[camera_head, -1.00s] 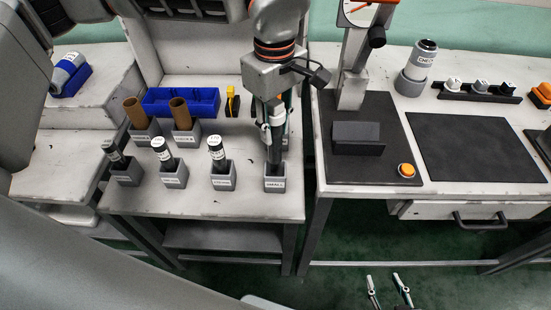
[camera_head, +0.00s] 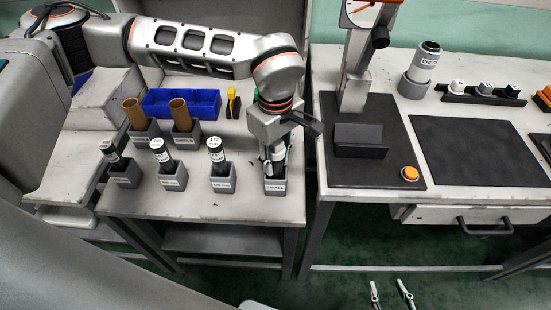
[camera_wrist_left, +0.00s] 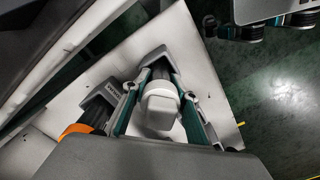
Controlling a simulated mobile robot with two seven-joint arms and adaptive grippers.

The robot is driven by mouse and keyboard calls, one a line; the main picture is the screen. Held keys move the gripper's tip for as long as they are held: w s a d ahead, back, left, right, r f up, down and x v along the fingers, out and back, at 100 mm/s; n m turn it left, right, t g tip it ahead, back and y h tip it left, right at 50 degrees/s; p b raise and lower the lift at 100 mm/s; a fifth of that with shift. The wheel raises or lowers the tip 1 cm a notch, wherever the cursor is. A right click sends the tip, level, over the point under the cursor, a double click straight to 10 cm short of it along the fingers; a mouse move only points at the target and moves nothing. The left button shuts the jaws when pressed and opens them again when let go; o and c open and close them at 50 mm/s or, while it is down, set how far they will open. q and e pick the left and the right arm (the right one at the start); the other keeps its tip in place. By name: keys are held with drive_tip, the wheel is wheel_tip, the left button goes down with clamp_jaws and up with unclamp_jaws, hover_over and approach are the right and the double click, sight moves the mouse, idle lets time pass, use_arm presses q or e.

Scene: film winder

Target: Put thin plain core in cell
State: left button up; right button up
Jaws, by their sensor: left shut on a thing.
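My left gripper (camera_head: 275,160) points down over the grey cell (camera_head: 275,187) at the right front of the left table. It is shut on a white-and-dark core, whose white end (camera_wrist_left: 160,105) shows between the fingers in the left wrist view. The core's lower end is at the cell's opening; how deep it sits is hidden by the fingers and cell wall. I cannot tell from its look whether it is the thin plain one. My right gripper (camera_head: 390,296) shows at the bottom edge, fingers apart and empty, away from the tables.
Dark cores with white tops stand in grey holders to the left, the nearest holder (camera_head: 222,180) beside the cell. Two brown tubes (camera_head: 181,114) stand behind them, before a blue bin (camera_head: 180,103). A yellow item (camera_head: 232,104) is near. A black mat (camera_head: 475,150) lies right.

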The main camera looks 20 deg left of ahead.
use_arm(q)
drive_tip(key=shift+f, duration=0.15)
drive_tip(key=o, duration=1.2)
drive_tip(key=shift+c, duration=0.2)
wheel_tip(320, 180, up, 11)
drive_tip(key=shift+f+p, duration=0.1)
drive_tip(key=shift+p, duration=0.4)
drive_tip(key=shift+r, duration=0.8)
drive_tip(key=shift+s+f, duration=0.1)
drive_tip(key=shift+s, duration=0.05)
